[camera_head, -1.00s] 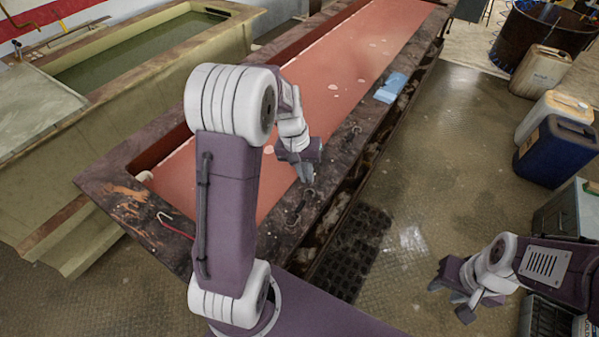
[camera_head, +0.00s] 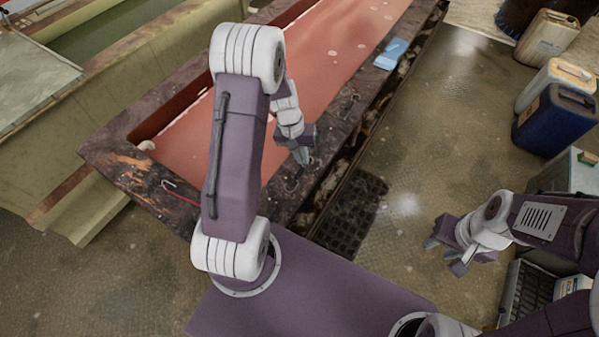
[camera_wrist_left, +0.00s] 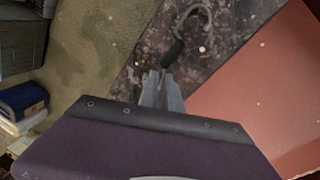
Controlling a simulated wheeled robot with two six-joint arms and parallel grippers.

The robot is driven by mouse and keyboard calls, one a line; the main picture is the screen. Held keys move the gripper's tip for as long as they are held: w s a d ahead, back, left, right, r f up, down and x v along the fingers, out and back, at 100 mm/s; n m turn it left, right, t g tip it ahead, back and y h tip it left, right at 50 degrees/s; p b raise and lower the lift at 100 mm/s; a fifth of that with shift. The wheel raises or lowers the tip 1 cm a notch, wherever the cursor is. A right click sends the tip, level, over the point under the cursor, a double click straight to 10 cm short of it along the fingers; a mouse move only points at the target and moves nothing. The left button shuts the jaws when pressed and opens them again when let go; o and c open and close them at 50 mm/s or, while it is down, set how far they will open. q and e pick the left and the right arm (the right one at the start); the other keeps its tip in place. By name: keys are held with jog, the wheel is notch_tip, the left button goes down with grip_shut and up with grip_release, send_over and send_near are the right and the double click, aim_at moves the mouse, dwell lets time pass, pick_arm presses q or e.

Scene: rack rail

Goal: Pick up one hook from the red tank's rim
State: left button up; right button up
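The red tank's dark, stained rim (camera_head: 135,170) surrounds reddish liquid. A grey hook with a dark sleeve lies on the near rim, below my left gripper in the head view (camera_head: 293,183); it is clearer in the left wrist view (camera_wrist_left: 173,52). My left gripper (camera_head: 304,160) points down over this rim. In the left wrist view its fingertips (camera_wrist_left: 162,76) are a narrow gap apart at the sleeve's end; contact is unclear. Another hook with a red part (camera_head: 180,190) lies at the rim's near-left corner, partly behind my left arm. My right gripper (camera_head: 446,252) is open and empty over the floor.
A blue object (camera_head: 391,54) lies on the rim farther along, with a small dark piece (camera_head: 350,103) nearer. A black floor mat (camera_head: 353,212) lies beside the tank. A blue canister (camera_head: 555,122) and a white canister (camera_head: 556,80) stand at right. The floor between is clear.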

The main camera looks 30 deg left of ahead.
pick_arm(q)
jog(key=shift+w+d+f, duration=0.1)
jog(key=shift+f, duration=0.4)
jog(key=shift+w+f, duration=0.25)
jog(key=shift+s+r, duration=0.1)
jog(key=shift+s, duration=0.05)
grip_shut()
jog(key=shift+r, duration=0.1)
jog(key=shift+r, duration=0.3)
jog(key=r, duration=0.2)
jog(key=d+r, duration=0.1)
jog(key=r, duration=0.1)
jog(key=shift+b, duration=0.3)
jog(key=d+r, duration=0.6)
jog(key=d, duration=0.4)
jog(key=shift+s+d+b, duration=0.25)
jog(key=shift+s+b, duration=0.05)
jog(key=shift+b, duration=0.05)
